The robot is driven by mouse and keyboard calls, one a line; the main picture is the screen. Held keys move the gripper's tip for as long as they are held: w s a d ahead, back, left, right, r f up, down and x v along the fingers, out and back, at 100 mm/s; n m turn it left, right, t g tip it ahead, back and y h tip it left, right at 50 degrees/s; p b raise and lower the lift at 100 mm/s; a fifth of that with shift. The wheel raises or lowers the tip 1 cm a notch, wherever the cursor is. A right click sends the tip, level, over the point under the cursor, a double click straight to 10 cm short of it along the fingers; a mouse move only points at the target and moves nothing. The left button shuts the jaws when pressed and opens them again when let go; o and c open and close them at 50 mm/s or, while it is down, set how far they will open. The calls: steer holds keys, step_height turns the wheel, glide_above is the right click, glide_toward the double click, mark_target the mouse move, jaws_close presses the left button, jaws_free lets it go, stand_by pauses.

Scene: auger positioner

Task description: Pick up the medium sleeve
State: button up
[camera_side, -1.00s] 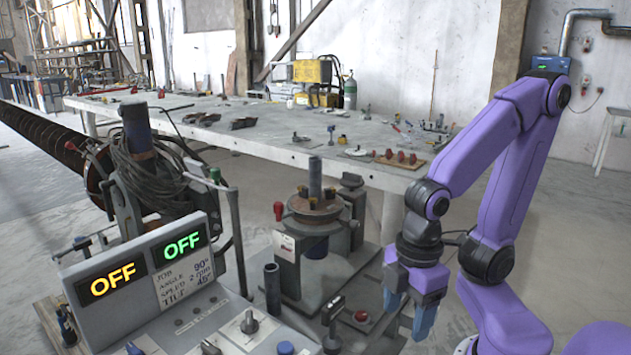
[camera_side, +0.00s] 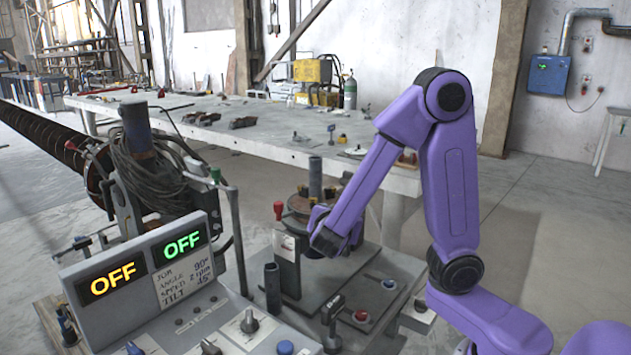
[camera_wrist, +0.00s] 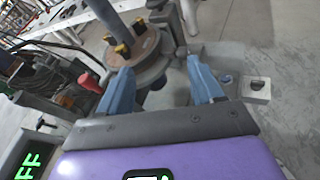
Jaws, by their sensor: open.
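I cannot tell for certain which part is the medium sleeve. A dark upright tube (camera_side: 272,288) stands in front of the positioner in the side view. Another upright tube (camera_side: 315,178) rises from the middle of a round brown chuck plate (camera_side: 298,203) with brass-coloured jaws. The plate (camera_wrist: 148,47) and its tube (camera_wrist: 106,17) also show in the wrist view. My gripper (camera_wrist: 162,88) is open, its blue fingers spread on the near side of the plate, with nothing clearly held between them. In the side view my purple arm hides the fingers.
A control panel (camera_side: 190,312) with two OFF displays stands at front left. A red-knobbed lever (camera_side: 278,212) rises beside the chuck. A metal block with a hole (camera_wrist: 256,90) lies right of my fingers. A long workbench (camera_side: 262,135) with loose parts runs behind.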

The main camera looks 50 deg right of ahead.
steer(key=w+a+r+n+t+h, duration=0.1)
steer(key=w+r+n+t+h, duration=0.15)
steer(key=w+n+t, duration=0.2)
glide_toward(315, 173)
steer(key=shift+g+y, duration=0.25)
steer(key=shift+y, duration=0.2)
steer(key=x, duration=0.4)
steer(key=r+x, duration=0.1)
steer(key=x, duration=0.1)
steer(key=shift+w+d, duration=0.1)
steer(key=shift+d, duration=0.2)
steer(key=shift+f+x, duration=0.15)
steer(key=shift+x, duration=1.15)
steer(key=shift+f+x, duration=0.1)
steer(key=shift+x, duration=1.2)
steer(key=shift+r, duration=0.1)
jaws_close()
steer(key=shift+r, duration=0.1)
